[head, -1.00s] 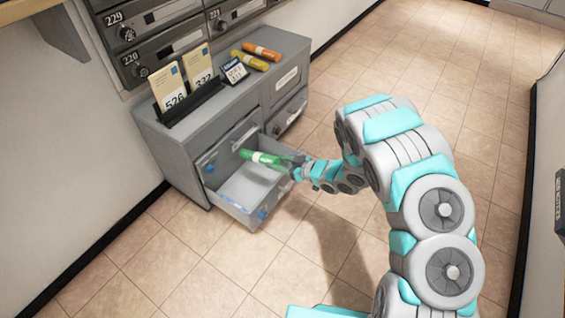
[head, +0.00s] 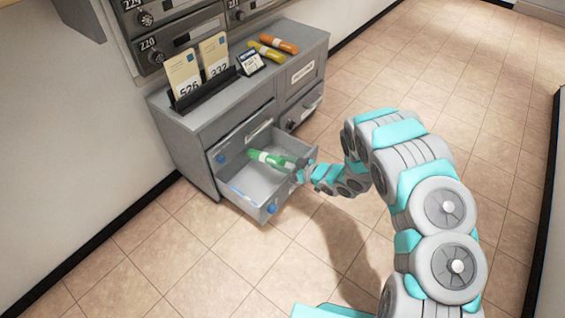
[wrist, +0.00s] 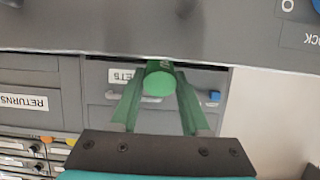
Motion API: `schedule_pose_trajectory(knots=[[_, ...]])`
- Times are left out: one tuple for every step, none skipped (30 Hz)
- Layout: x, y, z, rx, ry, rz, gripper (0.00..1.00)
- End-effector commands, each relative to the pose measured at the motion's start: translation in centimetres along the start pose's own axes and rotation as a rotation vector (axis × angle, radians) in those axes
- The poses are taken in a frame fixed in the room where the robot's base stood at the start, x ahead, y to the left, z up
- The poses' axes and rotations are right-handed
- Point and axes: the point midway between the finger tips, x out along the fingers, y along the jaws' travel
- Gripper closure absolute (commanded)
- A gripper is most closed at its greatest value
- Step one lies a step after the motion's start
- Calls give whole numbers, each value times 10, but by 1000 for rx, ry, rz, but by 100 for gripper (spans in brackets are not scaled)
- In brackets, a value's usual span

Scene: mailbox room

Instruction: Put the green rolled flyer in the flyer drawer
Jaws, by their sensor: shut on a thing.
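The green rolled flyer (head: 268,158) has a white band and is held by one end in my gripper (head: 296,168). In the head view it lies over the inside of the open lower drawer (head: 246,208), near the back right. I cannot tell whether it touches the drawer. My gripper's fingers are shut on the flyer. In the wrist view, the round end of the flyer (wrist: 159,82) shows between the two fingers (wrist: 157,108). The drawer's label is not readable in the head view.
The grey cabinet (head: 185,135) carries a card rack (head: 208,88), a small display (head: 250,62), a yellow roll (head: 266,53) and an orange roll (head: 279,44) on top. A closed compartment (head: 303,82) is to the right. Numbered mailboxes are above. Tiled floor in front is clear.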

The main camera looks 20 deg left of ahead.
Motion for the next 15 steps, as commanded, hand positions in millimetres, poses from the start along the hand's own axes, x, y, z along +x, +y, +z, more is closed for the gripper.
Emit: schedule_pose_trajectory(knots=[[0, 0, 0, 0, 0, 0, 53], [0, 0, 0, 0, 0, 0, 50], [0, 0, 0, 0, 0, 0, 45], [0, 0, 0, 0, 0, 0, 42], [0, 0, 0, 0, 0, 0, 38], [0, 0, 0, 0, 0, 0, 34], [0, 0, 0, 0, 0, 0, 31], [0, 0, 0, 0, 0, 0, 27], [0, 0, 0, 0, 0, 0, 23], [0, 0, 0, 0, 0, 0, 19], [0, 0, 0, 0, 0, 0, 19], [0, 0, 0, 0, 0, 0, 19], [0, 0, 0, 0, 0, 0, 19], [0, 0, 0, 0, 0, 0, 19], [0, 0, 0, 0, 0, 0, 19]])
